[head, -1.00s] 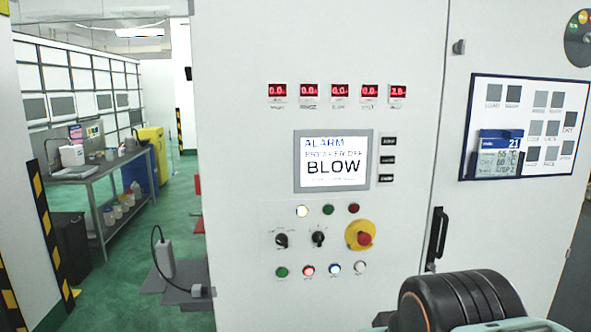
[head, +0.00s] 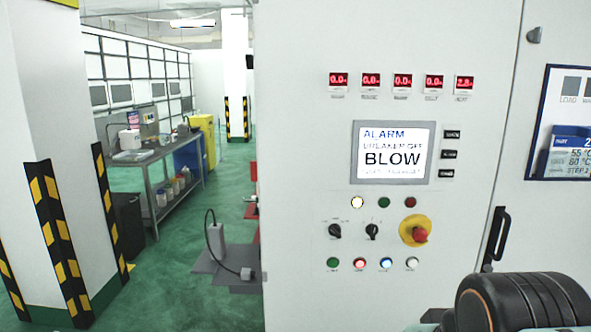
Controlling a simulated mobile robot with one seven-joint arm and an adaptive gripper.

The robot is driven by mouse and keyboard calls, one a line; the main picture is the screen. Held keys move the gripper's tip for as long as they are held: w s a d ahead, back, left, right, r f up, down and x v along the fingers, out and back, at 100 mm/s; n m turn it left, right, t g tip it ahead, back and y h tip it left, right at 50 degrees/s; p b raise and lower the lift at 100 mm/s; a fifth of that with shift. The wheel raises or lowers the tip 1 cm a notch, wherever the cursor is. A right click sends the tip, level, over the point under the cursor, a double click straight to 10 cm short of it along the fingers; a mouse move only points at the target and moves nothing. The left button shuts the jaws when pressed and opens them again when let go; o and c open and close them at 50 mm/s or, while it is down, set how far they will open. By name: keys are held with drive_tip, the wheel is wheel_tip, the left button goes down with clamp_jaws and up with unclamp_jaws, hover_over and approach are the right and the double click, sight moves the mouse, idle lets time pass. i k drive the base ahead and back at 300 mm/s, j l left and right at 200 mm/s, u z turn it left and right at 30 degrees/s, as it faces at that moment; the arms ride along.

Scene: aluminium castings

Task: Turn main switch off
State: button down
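A white control cabinet (head: 300,140) fills the middle and right of the head view. Its panel carries two black rotary switches, a left one (head: 335,231) and a right one (head: 372,231); their labels are too small to read, so I cannot tell which is the main switch. A red emergency button (head: 420,234) on a yellow ring sits to their right. The screen (head: 392,152) reads ALARM, BREAKER OFF, BLOW. A black door handle (head: 496,237) is farther right. Part of my arm shows at the bottom right; my gripper is not in view.
Lamps and push buttons (head: 386,264) surround the switches, with red digital displays (head: 402,82) above. At left stand a pillar with yellow-black guards (head: 60,240) and a workbench (head: 150,165). A grey plate with a cabled device (head: 216,242) stands beside the cabinet. Green floor lies clear between.

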sight(254, 172)
drive_tip(key=j, duration=0.7)
drive_tip(key=i+j, duration=0.1)
drive_tip(key=j, duration=0.6)
drive_tip(key=j+u, duration=0.05)
